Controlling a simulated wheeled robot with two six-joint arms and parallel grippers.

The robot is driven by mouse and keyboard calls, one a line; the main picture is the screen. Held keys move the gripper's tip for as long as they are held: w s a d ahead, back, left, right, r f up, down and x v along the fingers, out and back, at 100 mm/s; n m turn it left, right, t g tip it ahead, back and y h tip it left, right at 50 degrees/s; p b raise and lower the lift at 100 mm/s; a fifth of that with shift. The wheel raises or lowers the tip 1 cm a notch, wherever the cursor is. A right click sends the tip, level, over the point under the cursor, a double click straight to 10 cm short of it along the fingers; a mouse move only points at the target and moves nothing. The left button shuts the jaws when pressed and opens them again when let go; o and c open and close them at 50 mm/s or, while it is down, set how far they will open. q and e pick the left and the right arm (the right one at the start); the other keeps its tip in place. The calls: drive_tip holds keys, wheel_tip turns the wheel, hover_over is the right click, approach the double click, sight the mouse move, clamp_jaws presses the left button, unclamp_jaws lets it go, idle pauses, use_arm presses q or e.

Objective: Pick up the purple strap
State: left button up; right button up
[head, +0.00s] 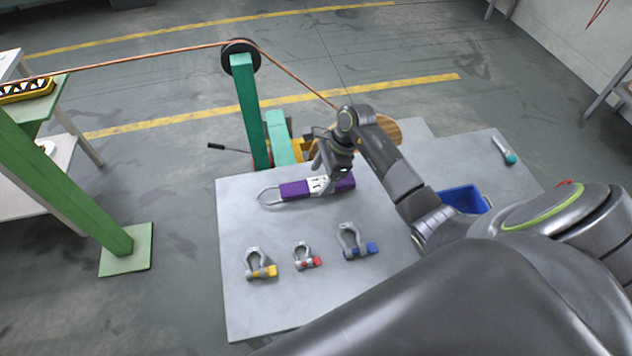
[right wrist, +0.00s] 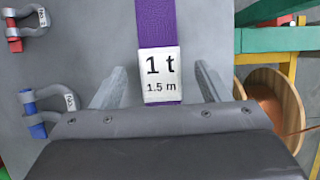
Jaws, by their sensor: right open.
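The purple strap (head: 295,190) lies on the grey table (head: 240,305) near its far edge, with a pale loop at its left end. A white label on it reads "1 t 1.5 m" in the right wrist view, where the strap (right wrist: 156,24) runs up from the label. My right gripper (head: 325,178) is over the strap's label. In the right wrist view its two fingers (right wrist: 158,88) are apart, one on each side of the strap. I cannot tell how far the fingertips are above the table. My left gripper is not in view.
Shackles with yellow (head: 263,272), red (head: 309,263) and blue (head: 358,249) pins lie at the table's front. A blue bin (head: 465,199) stands to the right. A green post with a pulley (head: 241,57) rises behind the table. A wooden spool (right wrist: 272,100) is beside the gripper.

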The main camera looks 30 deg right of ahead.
sight(318, 183)
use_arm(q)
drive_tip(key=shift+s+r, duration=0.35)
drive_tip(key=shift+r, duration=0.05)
use_arm(e)
drive_tip(key=shift+x, duration=1.15)
drive_tip(key=shift+c, duration=0.3)
drive_tip(key=c, duration=1.2)
drive_tip(key=shift+c, duration=0.2)
